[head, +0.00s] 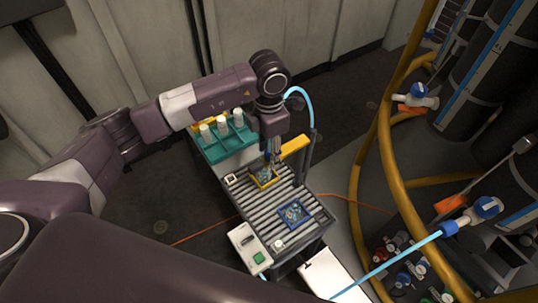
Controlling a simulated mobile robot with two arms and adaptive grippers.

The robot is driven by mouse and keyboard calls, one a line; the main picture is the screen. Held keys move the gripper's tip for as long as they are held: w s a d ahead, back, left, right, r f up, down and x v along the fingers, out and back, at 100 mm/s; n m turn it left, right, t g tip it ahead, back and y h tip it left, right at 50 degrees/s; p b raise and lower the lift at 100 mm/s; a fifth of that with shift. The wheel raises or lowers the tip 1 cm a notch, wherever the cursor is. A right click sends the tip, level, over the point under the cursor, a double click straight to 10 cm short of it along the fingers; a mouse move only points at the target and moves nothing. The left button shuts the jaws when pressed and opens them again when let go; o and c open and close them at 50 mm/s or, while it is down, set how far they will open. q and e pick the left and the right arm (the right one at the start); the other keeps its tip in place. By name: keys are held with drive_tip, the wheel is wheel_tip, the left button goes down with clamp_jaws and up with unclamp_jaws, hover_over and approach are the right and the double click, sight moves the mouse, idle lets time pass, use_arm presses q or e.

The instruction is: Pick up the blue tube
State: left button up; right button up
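A light blue tube (400,257) runs from a blue-and-white fitting (483,208) at the lower right down to the bottom edge, where it leaves the picture. Another light blue tube (306,98) arches behind my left arm, beside a dark post. I cannot tell whether the two are joined. My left gripper (270,158) points down over a yellow-framed piece (264,177) on the roller stand, away from both tubes. Its fingers are small and partly hidden, so I cannot tell whether they are open or touch the piece. My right gripper is out of view.
The roller stand (277,197) also bears a blue-framed piece (292,214) and a control box (247,246) with a green button. A teal tray (222,145) with white-capped containers stands behind. A yellow curved rail (386,150) and dark cylinders (490,70) fill the right side.

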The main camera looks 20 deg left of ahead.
use_arm(q)
drive_tip(key=shift+c, duration=0.5)
drive_tip(key=c, duration=0.9)
drive_tip(key=shift+r, duration=0.1)
drive_tip(key=shift+w+r, duration=0.1)
drive_tip(key=shift+r, duration=0.35)
wheel_tip(320, 180, up, 32)
drive_tip(key=p, duration=0.6)
drive_tip(key=shift+f, duration=0.15)
idle(0.7)
